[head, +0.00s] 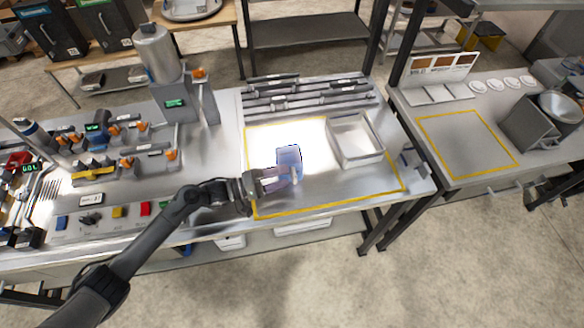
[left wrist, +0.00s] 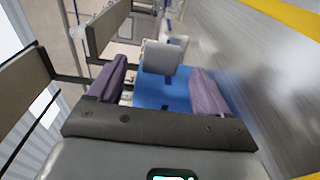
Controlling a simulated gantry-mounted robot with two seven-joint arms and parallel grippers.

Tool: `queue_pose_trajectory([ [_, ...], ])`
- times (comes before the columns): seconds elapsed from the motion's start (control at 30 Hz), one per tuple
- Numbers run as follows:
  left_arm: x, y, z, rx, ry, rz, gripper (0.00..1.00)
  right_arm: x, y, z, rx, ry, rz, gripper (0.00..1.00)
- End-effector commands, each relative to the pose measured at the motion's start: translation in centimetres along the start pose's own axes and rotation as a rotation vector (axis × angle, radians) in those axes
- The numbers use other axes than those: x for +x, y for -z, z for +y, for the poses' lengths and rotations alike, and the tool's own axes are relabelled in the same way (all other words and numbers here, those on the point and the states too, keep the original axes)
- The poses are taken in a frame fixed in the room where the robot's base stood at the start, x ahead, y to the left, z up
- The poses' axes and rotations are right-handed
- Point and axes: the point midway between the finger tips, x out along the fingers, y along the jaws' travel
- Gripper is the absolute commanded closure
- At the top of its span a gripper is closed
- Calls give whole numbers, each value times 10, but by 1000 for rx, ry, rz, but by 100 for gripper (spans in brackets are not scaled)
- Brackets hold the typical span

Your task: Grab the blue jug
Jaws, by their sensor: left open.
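The blue jug (head: 289,157) stands on the metal table inside the yellow outline. My left gripper (head: 284,179) is at its near side, with the fingers spread. In the left wrist view, the blue body of the jug (left wrist: 160,98) shows between the two purple fingers of my left gripper (left wrist: 160,68). A pale grey rounded piece (left wrist: 165,56) covers part of the blue; I cannot tell if it belongs to the jug. I cannot tell whether either finger touches the jug. My right gripper is not in view.
An open metal tray (head: 355,140) stands just right of the jug. Dark rails (head: 308,92) lie behind it. A dispenser with a metal cylinder (head: 158,55) and several small colored parts stand to the left. The right table has a clear yellow-outlined area (head: 465,145).

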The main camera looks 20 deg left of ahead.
Motion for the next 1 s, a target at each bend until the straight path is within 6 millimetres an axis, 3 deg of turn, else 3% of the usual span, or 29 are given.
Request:
queue_pose_trajectory([
  [0.3, 38, 0, 0, 1, -1, 0, 21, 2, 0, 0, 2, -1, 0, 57],
  [0.67, 45, 0, 0, 2, 0, 0, 21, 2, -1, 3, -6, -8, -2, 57],
  [1.0, 45, 0, 0, 2, 0, 0, 73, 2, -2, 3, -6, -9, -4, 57],
])
